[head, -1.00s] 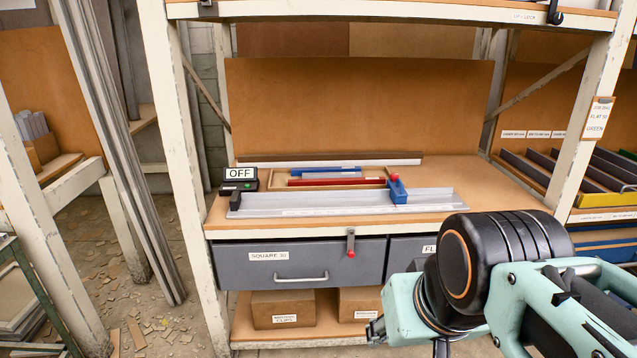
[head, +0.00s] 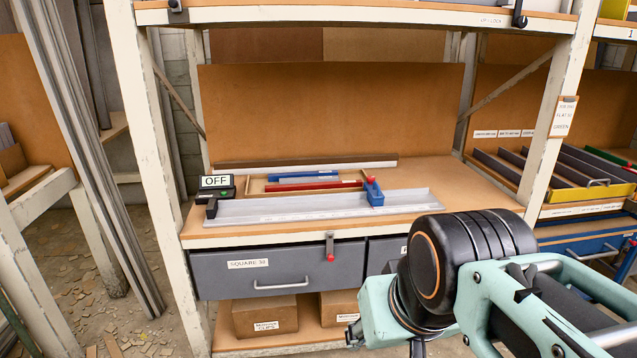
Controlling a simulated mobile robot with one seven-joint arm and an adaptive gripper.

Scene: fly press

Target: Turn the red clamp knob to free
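A small red knob (head: 371,180) sits on top of a blue block (head: 375,194) near the right end of a long grey metal channel (head: 310,208) on the bench. Which way the knob is turned is too small to tell. My arm reaches in from the lower right, in front of the drawers and well short of the knob. A small dark part at its end, perhaps my gripper (head: 353,336), shows at the bottom of the view. Its fingers cannot be made out, and nothing is seen held.
A box with an OFF sign (head: 215,182) stands at the bench's left. Behind the channel, a shallow tray holds blue and red bars (head: 300,187). A red-tipped latch (head: 330,250) hangs before the grey drawer (head: 250,280). White posts flank the bench; space above it is open.

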